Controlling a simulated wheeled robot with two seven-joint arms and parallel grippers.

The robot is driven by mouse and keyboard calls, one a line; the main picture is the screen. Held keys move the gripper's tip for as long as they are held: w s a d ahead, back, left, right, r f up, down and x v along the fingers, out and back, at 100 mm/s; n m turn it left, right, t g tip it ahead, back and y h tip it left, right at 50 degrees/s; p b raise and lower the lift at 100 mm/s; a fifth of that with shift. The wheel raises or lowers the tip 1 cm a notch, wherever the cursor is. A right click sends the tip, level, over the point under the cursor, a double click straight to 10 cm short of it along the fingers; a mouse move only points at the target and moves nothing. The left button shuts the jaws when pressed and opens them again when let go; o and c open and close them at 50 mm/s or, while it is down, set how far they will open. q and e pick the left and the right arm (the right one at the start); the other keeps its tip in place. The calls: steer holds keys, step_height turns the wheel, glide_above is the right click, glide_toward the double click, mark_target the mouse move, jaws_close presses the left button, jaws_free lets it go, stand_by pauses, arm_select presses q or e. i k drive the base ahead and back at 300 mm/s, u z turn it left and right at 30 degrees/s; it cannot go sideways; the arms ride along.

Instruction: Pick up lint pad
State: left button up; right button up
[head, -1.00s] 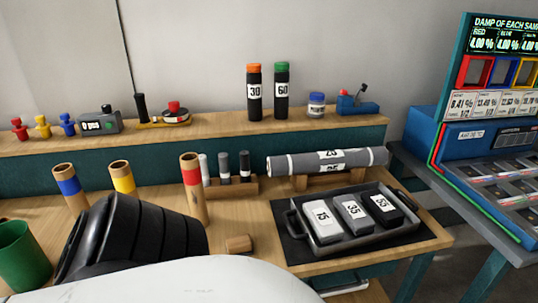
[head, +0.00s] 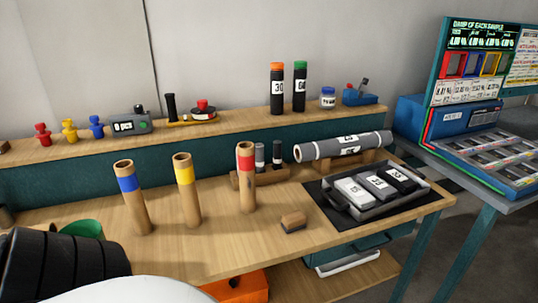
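No object is clearly marked as the lint pad. A small brown block (head: 293,221) with a darker lower edge lies alone near the bench's front edge, and I cannot tell whether it is the pad. A dark tray (head: 334,205) at the right of the bench holds white, grey and black numbered blocks (head: 376,186). Neither gripper is in view; only a black ribbed part and a white part of my own body show at the lower left.
Three cardboard tubes with blue (head: 128,184), yellow (head: 184,176) and red (head: 246,163) bands stand on the bench. A grey roll (head: 320,149) rests on a wooden stand behind the tray. A green cup (head: 83,228) is partly hidden at left.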

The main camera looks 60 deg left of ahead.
mark_target(291, 221)
steer(key=u, duration=1.8)
